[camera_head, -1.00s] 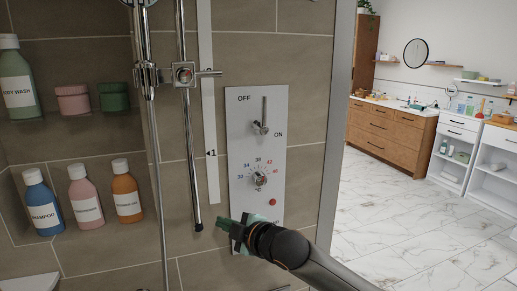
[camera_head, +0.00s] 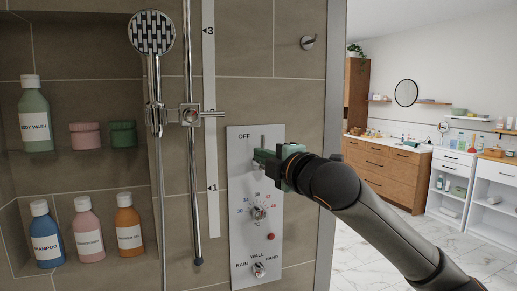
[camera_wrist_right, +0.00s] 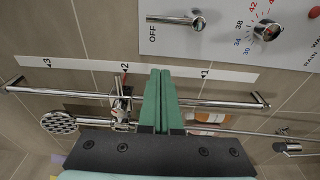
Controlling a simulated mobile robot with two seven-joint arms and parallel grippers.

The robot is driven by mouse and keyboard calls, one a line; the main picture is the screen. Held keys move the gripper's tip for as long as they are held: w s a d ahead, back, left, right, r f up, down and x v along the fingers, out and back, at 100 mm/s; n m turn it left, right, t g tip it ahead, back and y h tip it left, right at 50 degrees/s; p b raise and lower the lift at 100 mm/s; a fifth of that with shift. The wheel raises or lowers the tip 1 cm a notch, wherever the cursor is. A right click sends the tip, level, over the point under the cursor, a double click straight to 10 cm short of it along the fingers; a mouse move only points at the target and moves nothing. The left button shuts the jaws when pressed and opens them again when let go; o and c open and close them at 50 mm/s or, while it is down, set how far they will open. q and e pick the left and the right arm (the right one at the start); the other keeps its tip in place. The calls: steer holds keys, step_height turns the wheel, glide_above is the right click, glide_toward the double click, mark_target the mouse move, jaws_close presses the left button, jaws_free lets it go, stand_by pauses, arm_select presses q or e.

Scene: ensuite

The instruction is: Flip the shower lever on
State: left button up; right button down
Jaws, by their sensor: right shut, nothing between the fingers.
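The shower lever (camera_head: 263,141) is a chrome handle on the white control panel (camera_head: 240,190). It points straight up beside the OFF label. The green fingers of my right gripper (camera_head: 259,155) are shut and empty, and in the head view they cover the lever's lower part and the ON label. In the right wrist view the lever (camera_wrist_right: 172,19) and its knob show apart from the shut fingertips (camera_wrist_right: 162,72). I cannot tell from the head view whether they touch. My left gripper is not in view.
Below on the panel are the temperature dial (camera_head: 259,213), a red button (camera_head: 271,237) and the mode knob (camera_head: 259,269). The shower rail (camera_head: 194,220) and hand shower (camera_head: 151,33) are left of it. Bottles (camera_head: 87,232) stand in wall niches farther left.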

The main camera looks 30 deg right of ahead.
steer(key=shift+w, duration=0.15)
steer(key=w, duration=0.3)
steer(key=w+p, duration=0.1)
steer(key=w, duration=0.2)
steer(key=w+p, duration=0.1)
steer(key=w, duration=0.2)
steer(key=shift+w+d, duration=0.2)
steer(key=shift+d, duration=0.2)
steer(key=d, duration=0.2)
steer(key=s+d, duration=0.1)
steer(key=shift+s+d+p, duration=0.15)
steer(key=shift+d+p, duration=0.2)
